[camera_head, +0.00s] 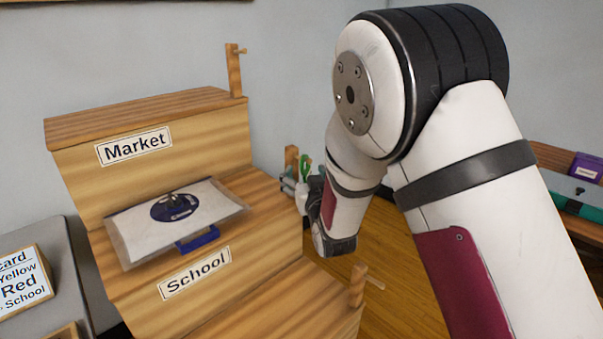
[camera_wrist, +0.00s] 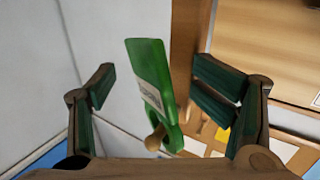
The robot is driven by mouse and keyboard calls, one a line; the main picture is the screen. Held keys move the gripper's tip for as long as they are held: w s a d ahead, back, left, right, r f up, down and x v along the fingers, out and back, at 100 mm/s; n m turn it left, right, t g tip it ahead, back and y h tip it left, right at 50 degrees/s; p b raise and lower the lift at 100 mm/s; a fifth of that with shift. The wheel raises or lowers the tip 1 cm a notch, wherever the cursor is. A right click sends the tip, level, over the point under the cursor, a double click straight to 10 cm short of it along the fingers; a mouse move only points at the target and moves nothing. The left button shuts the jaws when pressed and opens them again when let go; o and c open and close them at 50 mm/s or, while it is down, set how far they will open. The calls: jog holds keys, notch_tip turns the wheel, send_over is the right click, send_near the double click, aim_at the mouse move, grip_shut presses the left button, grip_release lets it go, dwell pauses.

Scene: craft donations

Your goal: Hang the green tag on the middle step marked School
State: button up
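The stepped wooden stand has a middle step marked School (camera_head: 197,273). A wooden post (camera_head: 292,157) rises at that step's right end. The green tag (camera_head: 305,167) shows beside this post, close to my gripper's fingers (camera_head: 299,187). In the wrist view the green tag (camera_wrist: 147,72) has a pale label, and a wooden peg tip (camera_wrist: 155,139) shows at its holed end. The tag appears to be on the peg. My gripper (camera_wrist: 158,92) is open, with its fingers apart on either side of the tag and a gap visible on both sides.
A white package with a blue handle (camera_head: 178,219) lies on the middle step. The top step, marked Market (camera_head: 134,146), has its own post (camera_head: 234,70). The lower step has a post (camera_head: 357,286) at right. A sign card (camera_head: 22,281) stands at left.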

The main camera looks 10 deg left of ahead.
jog(key=shift+s+a+r, duration=0.1)
jog(key=shift+a+r, duration=0.15)
jog(key=shift+a, duration=0.05)
jog(key=shift+s, duration=0.1)
jog(key=shift+s+d, duration=0.15)
jog(key=shift+s, duration=0.15)
jog(key=v, duration=1.1)
jog(key=s+d+r+m+g+h, duration=0.1)
jog(key=s+d+r+g+h, duration=0.1)
jog(key=s+d+g, duration=0.45)
jog(key=s+d+r+m+g+h, duration=0.1)
jog(key=s+d+m+h, duration=0.15)
jog(key=d, duration=0.65)
jog(key=s+d+r+g+h, duration=0.1)
jog(key=s+d+g, duration=0.2)
jog(key=s, duration=0.7)
jog(key=s+d+r+m+g, duration=0.1)
jog(key=s+d+g, duration=0.25)
jog(key=s, duration=0.75)
jog(key=s+d+r+g+h, duration=0.15)
jog(key=s+d, duration=0.25)
jog(key=s, duration=0.6)
notch_tip(320, 180, up, 21)
jog(key=t+p, duration=0.3)
jog(key=p, duration=1.7)
jog(key=shift+w+a+y, duration=0.3)
jog(key=shift+w+a, duration=0.1)
